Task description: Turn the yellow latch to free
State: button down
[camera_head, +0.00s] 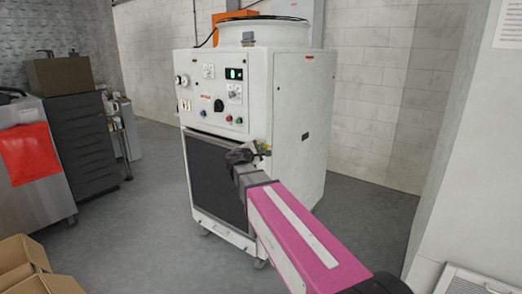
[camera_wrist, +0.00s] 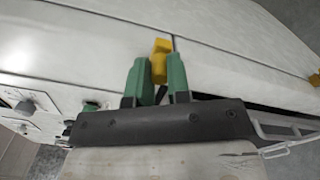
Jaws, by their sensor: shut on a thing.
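The yellow latch (camera_wrist: 160,60) sits on the seam of the white machine's panels in the wrist view. My gripper (camera_wrist: 158,78) has green fingertips, one on each side of the latch, and is shut on its lower part. The upper part of the latch sticks out beyond the fingertips. In the head view my gripper (camera_head: 264,149) is at the front right edge of the white washer machine (camera_head: 300,110), and the latch there is too small and covered to make out clearly.
A second yellow latch (camera_wrist: 315,79) shows at the right edge of the wrist view. A dark drawer cabinet (camera_head: 80,140) and a steel unit with a red cloth (camera_head: 30,153) stand at the left. Cardboard boxes (camera_head: 35,268) lie at the front left. Grey floor is clear right of the machine.

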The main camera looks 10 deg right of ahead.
jog(key=c, duration=1.1)
grip_release()
jog(key=v, duration=1.1)
jog(key=s+d+f+m+g+y, duration=0.25)
jog(key=d+f+g, duration=0.2)
jog(key=f, duration=0.45)
jog(key=s+d+f+m+g+y, duration=0.2)
jog(key=s+d+f+m+g, duration=0.15)
jog(key=d+f, duration=0.35)
jog(key=s+f+m+g+y, duration=0.1)
jog(key=s+f+m+y, duration=0.1)
jog(key=s+f+m, duration=0.1)
jog(key=s+f+m+g+y, duration=0.2)
jog(key=s+f+y, duration=0.1)
jog(key=s+f, duration=0.2)
jog(key=s+f+m+g+y, duration=0.1)
jog(key=s+f+m+y, duration=0.2)
jog(key=f, duration=0.4)
jog(key=shift+s+a+m+g, duration=0.3)
jog(key=shift+s+a+g, duration=0.1)
jog(key=shift+s, duration=0.2)
